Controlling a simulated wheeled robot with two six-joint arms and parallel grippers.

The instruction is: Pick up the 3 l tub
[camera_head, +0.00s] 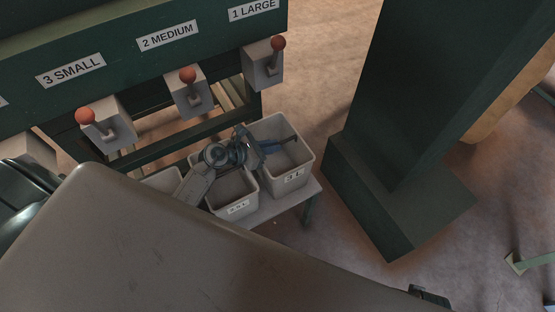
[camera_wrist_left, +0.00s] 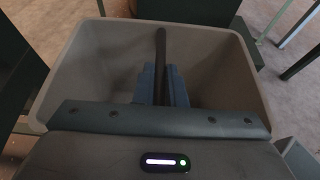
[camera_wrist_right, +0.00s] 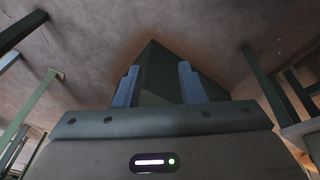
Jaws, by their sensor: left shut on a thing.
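The 3 l tub (camera_head: 302,172) is a grey open bin with a "3 L" label, at the right end of a low stand. A thin dark handle bar (camera_head: 291,138) crosses its top. My left gripper (camera_head: 275,147) is over the tub, its blue fingers shut on the bar. In the left wrist view the fingers (camera_wrist_left: 162,85) press on both sides of the bar (camera_wrist_left: 160,48), with the tub's walls (camera_wrist_left: 85,65) around them. The tub looks upright and empty. My right gripper (camera_wrist_right: 158,85) is open and empty, pointing toward a dark green post.
Another grey tub (camera_head: 235,204) stands close on the left, partly under my left arm. A green hopper frame holds levers with orange knobs (camera_head: 187,75). The low stand (camera_head: 265,215) carries the tubs. A thick green post (camera_head: 405,110) stands right of it, with open floor between.

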